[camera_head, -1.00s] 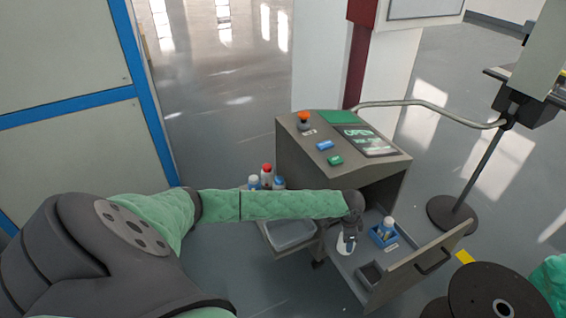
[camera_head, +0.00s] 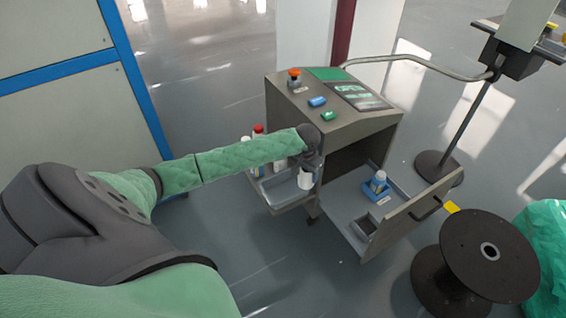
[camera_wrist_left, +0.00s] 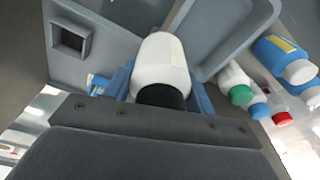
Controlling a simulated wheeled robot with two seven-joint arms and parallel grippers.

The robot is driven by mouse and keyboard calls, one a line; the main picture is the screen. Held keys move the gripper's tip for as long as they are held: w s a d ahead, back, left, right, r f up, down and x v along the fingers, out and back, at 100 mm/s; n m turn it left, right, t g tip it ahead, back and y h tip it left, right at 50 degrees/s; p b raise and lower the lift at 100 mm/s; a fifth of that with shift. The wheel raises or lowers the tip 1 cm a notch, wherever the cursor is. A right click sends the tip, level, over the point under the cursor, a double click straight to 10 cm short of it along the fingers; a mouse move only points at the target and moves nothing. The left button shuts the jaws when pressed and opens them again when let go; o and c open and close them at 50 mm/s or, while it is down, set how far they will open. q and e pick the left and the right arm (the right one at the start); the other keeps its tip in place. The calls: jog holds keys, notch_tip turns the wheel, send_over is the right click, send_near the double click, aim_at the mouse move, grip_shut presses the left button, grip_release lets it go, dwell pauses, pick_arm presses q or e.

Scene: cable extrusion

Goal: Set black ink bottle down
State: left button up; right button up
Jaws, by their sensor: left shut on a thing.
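The black ink bottle (camera_head: 306,180) is white with a black cap. My left gripper (camera_head: 310,163) is shut on it and holds it by the side tray (camera_head: 280,203) of the grey machine. In the left wrist view the bottle (camera_wrist_left: 160,65) is between the blue fingers of my left gripper (camera_wrist_left: 162,88), its black cap towards my wrist. The tray also shows there (camera_wrist_left: 212,62), beside the bottle. I cannot tell whether the bottle touches the tray. My right gripper is not in view.
Several capped bottles, one red-capped (camera_head: 258,130), stand behind the tray. A black spool (camera_head: 490,250) stands at right.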

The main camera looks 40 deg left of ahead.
pick_arm(q)
jog(key=w+a+m, duration=0.1)
jog(key=w+a, duration=0.1)
jog(key=a, duration=0.4)
send_over(294, 188)
notch_tip(294, 188, down, 10)
jog(key=shift+r+b, duration=0.2)
jog(key=shift+b, duration=0.25)
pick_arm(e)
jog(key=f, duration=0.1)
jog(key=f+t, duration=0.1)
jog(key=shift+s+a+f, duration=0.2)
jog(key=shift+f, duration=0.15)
pick_arm(q)
jog(key=o, duration=1.1)
jog(key=shift+f, duration=0.15)
jog(key=r, duration=0.4)
jog(key=s+r, duration=0.1)
jog(key=r, duration=0.7)
jog(key=shift+s+a+r+p, duration=0.15)
jog(key=shift+s+p, duration=0.1)
jog(key=shift+p, duration=0.15)
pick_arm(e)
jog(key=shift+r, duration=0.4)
